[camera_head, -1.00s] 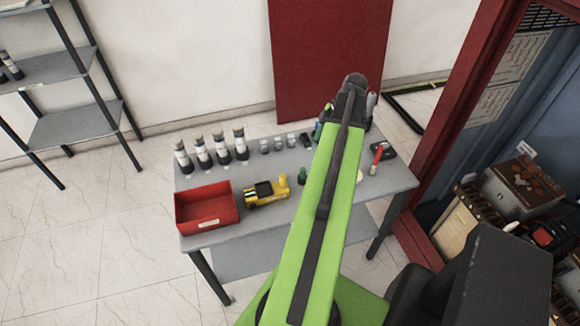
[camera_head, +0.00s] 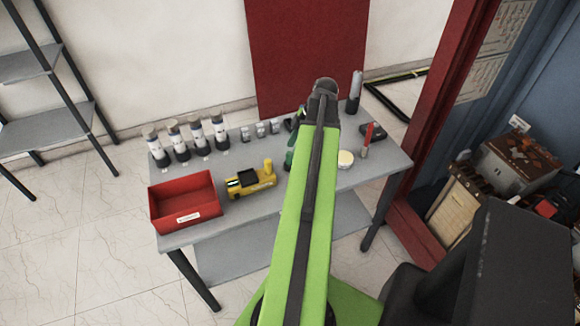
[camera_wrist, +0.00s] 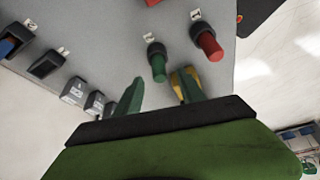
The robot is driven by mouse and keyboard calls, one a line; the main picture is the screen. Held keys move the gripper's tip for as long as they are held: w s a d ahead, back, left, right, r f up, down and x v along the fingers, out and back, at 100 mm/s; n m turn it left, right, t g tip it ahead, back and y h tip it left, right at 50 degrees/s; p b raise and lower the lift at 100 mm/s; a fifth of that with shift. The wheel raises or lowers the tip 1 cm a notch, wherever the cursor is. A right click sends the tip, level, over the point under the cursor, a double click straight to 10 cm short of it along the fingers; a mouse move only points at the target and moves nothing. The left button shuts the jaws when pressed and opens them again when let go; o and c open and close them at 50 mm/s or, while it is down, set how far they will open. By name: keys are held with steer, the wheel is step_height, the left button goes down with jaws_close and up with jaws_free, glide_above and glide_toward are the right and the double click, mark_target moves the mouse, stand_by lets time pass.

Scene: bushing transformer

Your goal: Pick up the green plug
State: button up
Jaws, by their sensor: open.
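The green plug (camera_wrist: 158,65) has a black collar and stands on the grey table in the wrist view. It lies ahead of my gripper (camera_wrist: 160,92), whose two green fingers are apart with nothing between them. The plug is just beyond the fingertips, roughly centred between them; I see no contact. In the head view a small green piece, likely the same plug (camera_head: 289,160), shows at the left edge of my arm. My arm hides most of the gripper there.
A red plug (camera_wrist: 208,42) stands right of the green one, and a yellow part (camera_wrist: 178,84) is partly behind my right finger. On the table (camera_head: 200,235) are a red bin (camera_head: 186,205), a yellow device (camera_head: 250,181), several bottles (camera_head: 198,135) and a red-handled tool (camera_head: 367,138).

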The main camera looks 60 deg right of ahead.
mark_target(289, 160)
steer(key=b+x, duration=0.5)
steer(key=shift+s+d+f, duration=0.15)
steer(key=shift+f, duration=0.05)
steer(key=shift+r, duration=0.15)
jaws_close()
